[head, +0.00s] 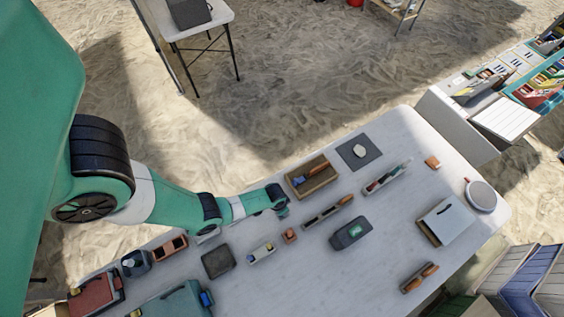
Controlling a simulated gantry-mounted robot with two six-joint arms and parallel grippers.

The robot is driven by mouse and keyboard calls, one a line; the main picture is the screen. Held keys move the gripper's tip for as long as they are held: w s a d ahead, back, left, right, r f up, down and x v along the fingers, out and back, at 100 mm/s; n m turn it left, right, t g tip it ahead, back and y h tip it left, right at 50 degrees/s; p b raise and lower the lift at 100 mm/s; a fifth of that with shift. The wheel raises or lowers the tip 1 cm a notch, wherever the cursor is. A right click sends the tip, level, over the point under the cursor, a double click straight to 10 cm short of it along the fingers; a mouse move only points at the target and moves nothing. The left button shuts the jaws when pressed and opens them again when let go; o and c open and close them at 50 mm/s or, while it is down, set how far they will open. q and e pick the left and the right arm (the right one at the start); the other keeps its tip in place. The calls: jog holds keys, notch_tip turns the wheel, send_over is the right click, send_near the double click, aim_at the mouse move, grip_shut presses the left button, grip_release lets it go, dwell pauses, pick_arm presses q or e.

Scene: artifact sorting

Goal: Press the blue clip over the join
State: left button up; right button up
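My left arm comes in from the left over the table, and its end (281,203) is just left of a wooden tray. Its fingers cannot be made out. My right gripper is not in view. The wooden tray (322,181) holds an orange-brown piece with a small blue part (299,182) at its left end, which may be the blue clip. Another blue piece (206,299) sits on a teal case at the front left. A long narrow holder (325,213) with a brown piece lies right of the arm's end. No join can be made out at this size.
Bare tabletop lies between the dark box and book-like box.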

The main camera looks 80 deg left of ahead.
pick_arm(q)
jog(key=shift+f, duration=0.35)
grip_shut()
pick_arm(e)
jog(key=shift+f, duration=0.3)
